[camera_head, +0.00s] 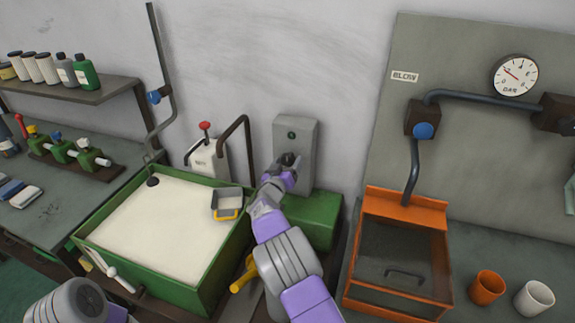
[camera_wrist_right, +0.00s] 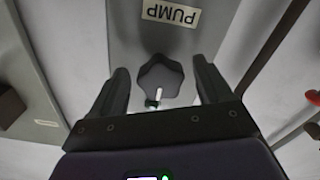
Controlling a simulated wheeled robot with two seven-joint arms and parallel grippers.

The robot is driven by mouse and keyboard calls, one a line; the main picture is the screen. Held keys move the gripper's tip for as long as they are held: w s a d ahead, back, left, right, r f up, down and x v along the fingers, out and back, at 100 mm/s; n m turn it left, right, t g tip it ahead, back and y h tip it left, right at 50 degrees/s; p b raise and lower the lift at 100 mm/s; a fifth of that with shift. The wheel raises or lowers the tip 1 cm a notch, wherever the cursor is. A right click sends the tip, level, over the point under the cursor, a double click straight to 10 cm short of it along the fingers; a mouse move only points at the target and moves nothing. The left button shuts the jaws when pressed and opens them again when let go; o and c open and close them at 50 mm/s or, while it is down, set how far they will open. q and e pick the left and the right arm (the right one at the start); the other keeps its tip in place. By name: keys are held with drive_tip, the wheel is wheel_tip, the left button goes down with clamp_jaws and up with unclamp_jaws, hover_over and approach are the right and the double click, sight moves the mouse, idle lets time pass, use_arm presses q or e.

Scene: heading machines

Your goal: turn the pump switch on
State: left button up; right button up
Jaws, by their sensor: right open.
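The pump switch is a dark lobed knob (camera_wrist_right: 160,76) on a grey box (camera_head: 307,140) on the wall, with a small green round light or button above it in the head view. In the right wrist view a PUMP label (camera_wrist_right: 171,12) is beside the knob, and a white pointer line runs from the knob's middle toward a small green part. My right gripper (camera_head: 284,173) is at the box front. In the right wrist view its open fingers (camera_wrist_right: 160,75) stand on either side of the knob, with gaps visible. The head view partly hides the knob. My left gripper is out of view.
A green-framed tank (camera_head: 98,243) of whitish liquid with a small grey tray (camera_head: 228,203) is left of my right arm. A white can with a red knob (camera_head: 208,160) is left of the box. An orange bin (camera_head: 408,201) and two cups stand right.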

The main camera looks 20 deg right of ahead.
drive_tip(key=shift+w, duration=0.1)
drive_tip(key=c, duration=1.1)
drive_tip(key=shift+o, duration=0.2)
drive_tip(key=shift+f+m, duration=0.1)
drive_tip(key=shift+m, duration=0.2)
drive_tip(key=m+b, duration=0.2)
drive_tip(key=m, duration=0.2)
drive_tip(key=shift+f+m, duration=0.1)
drive_tip(key=shift+m, duration=0.2)
drive_tip(key=m+b, duration=0.2)
drive_tip(key=m, duration=0.1)
drive_tip(key=shift+w+a+m, duration=0.1)
drive_tip(key=shift+m, duration=0.2)
drive_tip(key=m+b, duration=0.2)
drive_tip(key=m, duration=0.2)
drive_tip(key=shift+a+m+b, duration=0.1)
drive_tip(key=shift+m+b, duration=0.2)
drive_tip(key=shift+b, duration=0.1)
drive_tip(key=shift+w+r+m+b, duration=0.1)
drive_tip(key=shift+r+m+b, duration=0.1)
drive_tip(key=shift+m+b, duration=1.6)
drive_tip(key=shift+a+m+p, duration=0.1)
drive_tip(key=shift+m+p, duration=0.25)
drive_tip(key=shift+m, duration=0.25)
